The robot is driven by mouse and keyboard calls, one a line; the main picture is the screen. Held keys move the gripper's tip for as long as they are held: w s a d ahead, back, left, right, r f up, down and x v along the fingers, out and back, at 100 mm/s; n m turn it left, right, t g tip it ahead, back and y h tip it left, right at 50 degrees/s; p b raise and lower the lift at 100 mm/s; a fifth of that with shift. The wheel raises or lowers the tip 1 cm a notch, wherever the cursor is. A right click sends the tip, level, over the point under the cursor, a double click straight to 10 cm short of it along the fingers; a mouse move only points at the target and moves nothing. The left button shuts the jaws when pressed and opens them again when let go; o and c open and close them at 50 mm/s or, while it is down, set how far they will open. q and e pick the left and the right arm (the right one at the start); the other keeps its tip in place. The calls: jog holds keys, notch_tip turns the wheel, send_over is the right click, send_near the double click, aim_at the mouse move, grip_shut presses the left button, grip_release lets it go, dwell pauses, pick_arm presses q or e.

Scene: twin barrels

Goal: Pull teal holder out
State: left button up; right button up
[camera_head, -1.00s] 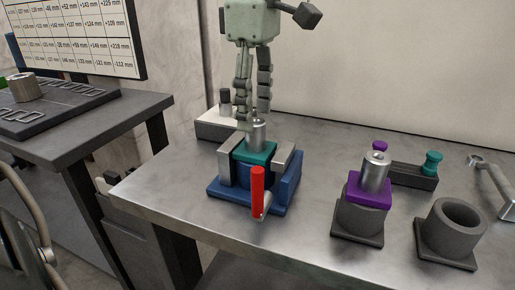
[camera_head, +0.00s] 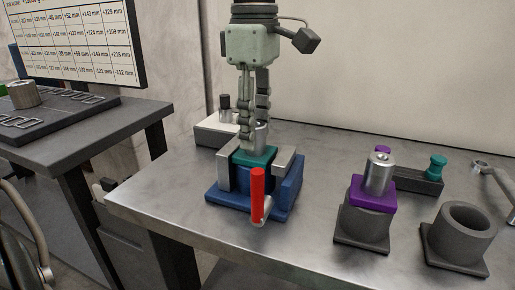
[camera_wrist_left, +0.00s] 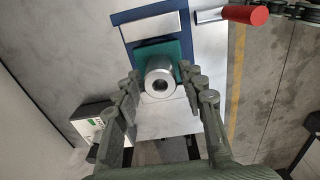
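The teal holder (camera_head: 256,158) is a flat square block with a silver cylinder (camera_head: 262,137) upright in it. It sits between the grey jaws of a blue vise (camera_head: 231,198) with a red handle (camera_head: 257,190). My left gripper (camera_head: 257,136) points down from above, with its fingers at the cylinder. In the left wrist view, the fingers stand apart on either side of the cylinder (camera_wrist_left: 160,86), with gaps visible, and the teal holder (camera_wrist_left: 145,52) shows behind it. My right gripper is not in view.
A purple holder (camera_head: 371,194) with a silver cylinder sits on a grey stand to the right. An empty grey cup (camera_head: 458,232) stands beside it. A dark rack (camera_head: 414,178) with a teal knob is behind. A white-topped box (camera_head: 216,129) stands behind the vise.

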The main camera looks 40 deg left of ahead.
pick_arm(q)
grip_shut()
jog(key=shift+r+p, duration=0.6)
jog(key=shift+r, duration=0.2)
dwell(0.4)
jog(key=shift+r+p, duration=0.8)
jog(key=shift+r, duration=0.2)
jog(key=shift+r+p, duration=0.5)
jog(key=shift+r, duration=1.6)
